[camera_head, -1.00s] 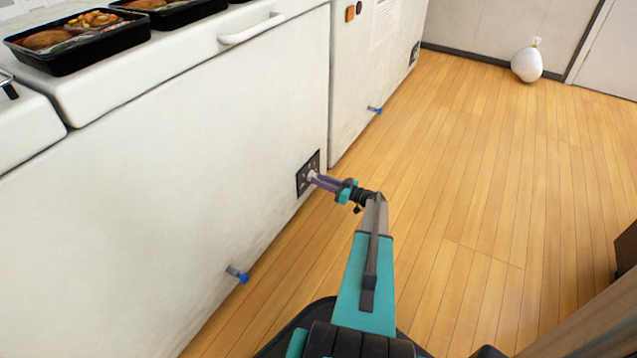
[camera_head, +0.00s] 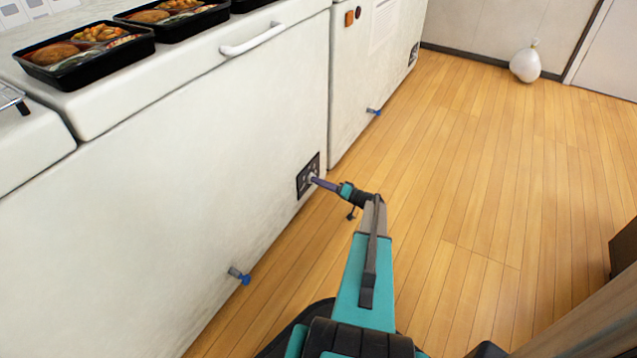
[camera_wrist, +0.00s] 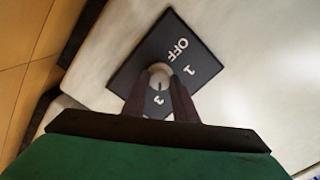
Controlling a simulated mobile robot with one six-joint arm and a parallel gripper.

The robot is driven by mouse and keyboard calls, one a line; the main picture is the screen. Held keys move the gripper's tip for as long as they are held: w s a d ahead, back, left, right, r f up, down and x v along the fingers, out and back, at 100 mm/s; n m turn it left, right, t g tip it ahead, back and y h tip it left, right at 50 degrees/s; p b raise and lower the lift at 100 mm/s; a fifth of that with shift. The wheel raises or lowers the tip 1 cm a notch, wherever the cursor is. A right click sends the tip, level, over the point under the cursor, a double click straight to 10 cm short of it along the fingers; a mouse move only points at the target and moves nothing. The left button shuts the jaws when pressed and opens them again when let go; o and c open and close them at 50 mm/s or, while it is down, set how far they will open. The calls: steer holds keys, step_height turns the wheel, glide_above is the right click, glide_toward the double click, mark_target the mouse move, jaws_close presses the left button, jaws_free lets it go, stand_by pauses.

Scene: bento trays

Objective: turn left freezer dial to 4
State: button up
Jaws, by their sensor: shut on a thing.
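The left freezer (camera_head: 150,200) is a white chest with a dark dial plate (camera_head: 302,184) low on its front, near its right end. In the wrist view the plate (camera_wrist: 200,66) shows OFF, 1 and 3; other marks are hidden behind the fingers. The dial knob (camera_wrist: 159,75) is pale and round, with a dark pointer line toward the 3 side. My gripper (camera_wrist: 160,80) is shut on the knob, one finger on each side. In the head view my gripper (camera_head: 316,181) reaches the plate from the right.
A second freezer (camera_head: 365,70) stands beyond, with its own dial plate (camera_head: 414,54). Blue-tipped drain spouts (camera_head: 240,275) stick out low on both fronts. Black bento trays (camera_head: 90,68) sit on top. A white bag (camera_head: 525,65) lies far back.

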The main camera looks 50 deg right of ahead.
steer(key=shift+s+a+m+p, duration=0.1)
steer(key=shift+m+p, duration=1.65)
steer(key=shift+m, duration=0.95)
steer(key=shift+a+m+p, duration=0.1)
steer(key=shift+m+p, duration=1.6)
steer(key=shift+m, duration=1)
steer(key=shift+d, duration=0.1)
steer(key=o, duration=1.1)
steer(key=shift+d+r, duration=0.1)
